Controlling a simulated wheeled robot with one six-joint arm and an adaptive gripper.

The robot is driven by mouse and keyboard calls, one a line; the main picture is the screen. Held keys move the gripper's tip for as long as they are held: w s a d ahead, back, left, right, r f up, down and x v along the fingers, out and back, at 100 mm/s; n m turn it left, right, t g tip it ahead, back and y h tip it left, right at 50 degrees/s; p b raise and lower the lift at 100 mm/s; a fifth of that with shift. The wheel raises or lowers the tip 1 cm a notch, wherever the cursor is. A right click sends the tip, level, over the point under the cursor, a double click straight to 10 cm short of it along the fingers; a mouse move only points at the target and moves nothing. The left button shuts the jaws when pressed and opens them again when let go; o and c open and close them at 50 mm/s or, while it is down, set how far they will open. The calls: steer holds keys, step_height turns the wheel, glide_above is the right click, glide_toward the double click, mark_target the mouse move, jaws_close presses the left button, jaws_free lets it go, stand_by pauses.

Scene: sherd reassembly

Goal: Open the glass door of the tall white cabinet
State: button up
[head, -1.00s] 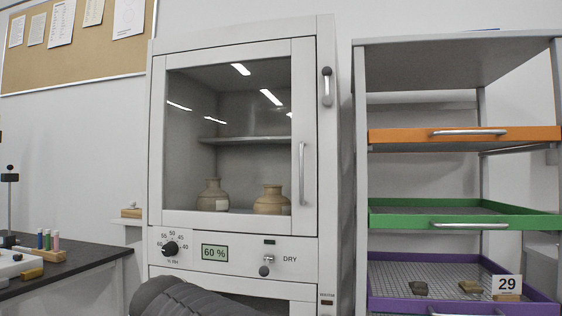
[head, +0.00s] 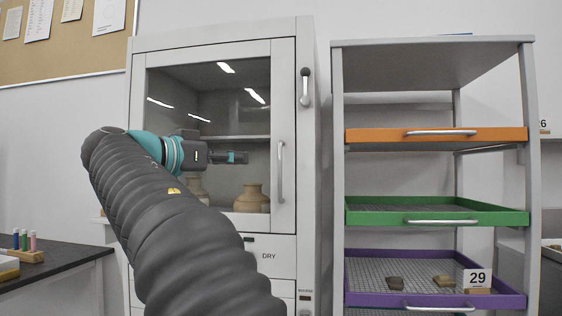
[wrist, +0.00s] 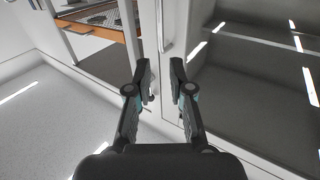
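The tall white cabinet (head: 217,45) stands left of centre in the head view. Its glass door (head: 200,90) is shut, with a vertical bar handle (head: 281,171) on its right side. A lever latch (head: 305,87) hangs down on the frame right of the door. My gripper (head: 243,157) is in front of the glass, left of the handle in the head view. In the wrist view its two fingers (wrist: 160,75) are apart with nothing held between them. The handle (wrist: 167,32) shows beyond the fingertips, apart from them.
Behind the glass are jars (head: 252,198) and a shelf. A rack with orange (head: 375,135), green (head: 375,212) and purple (head: 365,298) trays stands to the right of the cabinet. A dark bench (head: 60,270) is at the left.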

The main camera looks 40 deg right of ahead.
steer(key=d, duration=0.4)
steer(key=w+d+p, duration=0.1)
steer(key=d, duration=0.8)
steer(key=shift+w+d+p, duration=0.25)
steer(key=shift+w+p, duration=0.05)
steer(key=shift+p, duration=0.1)
jaws_close()
